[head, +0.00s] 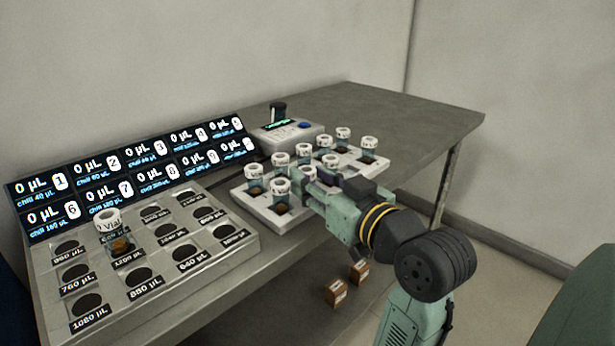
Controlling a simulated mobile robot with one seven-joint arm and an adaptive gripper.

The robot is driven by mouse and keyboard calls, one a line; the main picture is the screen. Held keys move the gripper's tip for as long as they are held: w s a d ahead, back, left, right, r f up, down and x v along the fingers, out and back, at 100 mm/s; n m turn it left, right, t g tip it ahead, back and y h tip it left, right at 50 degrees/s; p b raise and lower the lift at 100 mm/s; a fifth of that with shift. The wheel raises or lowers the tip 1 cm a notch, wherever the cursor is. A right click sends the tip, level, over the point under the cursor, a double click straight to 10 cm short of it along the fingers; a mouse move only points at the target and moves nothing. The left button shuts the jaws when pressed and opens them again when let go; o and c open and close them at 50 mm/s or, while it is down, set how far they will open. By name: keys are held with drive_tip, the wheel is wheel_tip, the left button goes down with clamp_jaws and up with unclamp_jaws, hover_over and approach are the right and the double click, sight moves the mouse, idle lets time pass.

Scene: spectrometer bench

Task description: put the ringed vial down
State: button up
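Several clear vials with white lettered ring-like tops and brown contents stand in the white rack (262,214) on the bench. One similar vial (118,243) stands on the grey labelled tray (215,259) at the left, near its back row. No single vial stands out as the ringed one. My gripper (312,184) is at the front of the white rack, low among the vials. A vial (308,174) shows right at its fingertips. The gripper's own body hides much of the fingers, so I cannot tell whether it holds that vial.
A bank of numbered displays (130,175) reading 0 µL stands behind the tray. A grey device (288,135) with a dark upright part and blue button is behind the rack. The bench (400,112) is clear at the back right. Two small brown boxes (336,292) lie below the bench.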

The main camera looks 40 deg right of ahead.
drive_tip(key=s+a, duration=0.1)
drive_tip(key=s, duration=0.8)
drive_tip(key=shift+s+r+b, duration=0.25)
drive_tip(key=shift+s+b, duration=0.15)
drive_tip(key=shift+b, duration=0.05)
